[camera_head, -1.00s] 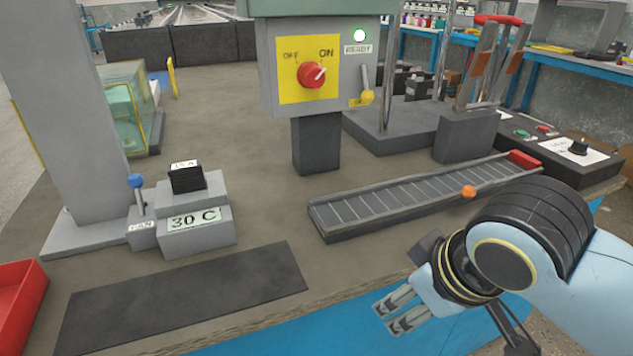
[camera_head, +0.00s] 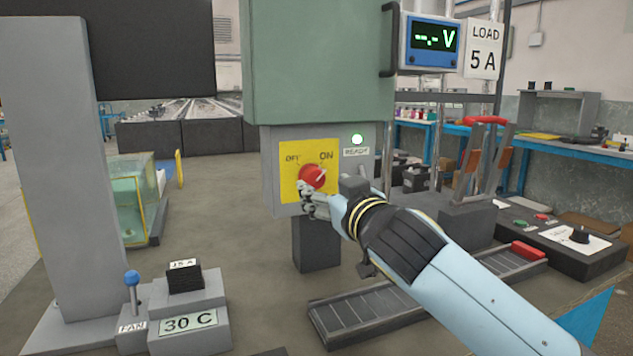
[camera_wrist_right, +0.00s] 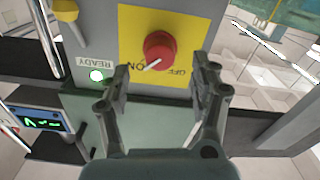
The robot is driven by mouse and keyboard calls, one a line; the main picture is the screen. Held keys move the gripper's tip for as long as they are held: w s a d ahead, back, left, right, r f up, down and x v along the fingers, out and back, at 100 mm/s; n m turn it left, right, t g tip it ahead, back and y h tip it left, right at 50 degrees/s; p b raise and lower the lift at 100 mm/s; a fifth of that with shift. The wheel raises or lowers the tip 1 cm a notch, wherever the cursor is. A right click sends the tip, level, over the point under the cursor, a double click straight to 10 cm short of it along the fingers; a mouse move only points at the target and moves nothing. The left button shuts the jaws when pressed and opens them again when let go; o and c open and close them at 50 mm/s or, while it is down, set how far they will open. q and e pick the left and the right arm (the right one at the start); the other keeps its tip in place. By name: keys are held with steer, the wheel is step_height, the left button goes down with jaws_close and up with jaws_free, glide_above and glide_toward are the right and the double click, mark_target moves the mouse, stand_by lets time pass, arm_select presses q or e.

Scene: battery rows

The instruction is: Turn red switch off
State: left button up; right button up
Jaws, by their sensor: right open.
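The red switch (camera_head: 312,176) is a round knob on a yellow plate (camera_head: 291,188) marked OFF and ON, on the front of a grey box. Its white pointer line aims up and right, toward ON. My right gripper (camera_head: 308,198) is at the plate, just below and in front of the knob in the head view. In the right wrist view the picture is upside down; the knob (camera_wrist_right: 159,48) lies ahead, between and beyond the open fingers (camera_wrist_right: 165,85). The fingers do not visibly hold it. My left gripper is not in view.
A green READY light (camera_head: 357,139) glows beside the plate. A yellow-tipped lever (camera_wrist_right: 66,9) is near the knob. The conveyor (camera_head: 365,308) lies under my right arm. A blue-knobbed FAN lever (camera_head: 131,278) stands at the left. A meter (camera_head: 434,42) hangs above right.

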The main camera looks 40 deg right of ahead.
mark_target(317, 181)
steer(key=x, duration=0.5)
steer(key=shift+w, duration=0.2)
steer(key=c, duration=1.2)
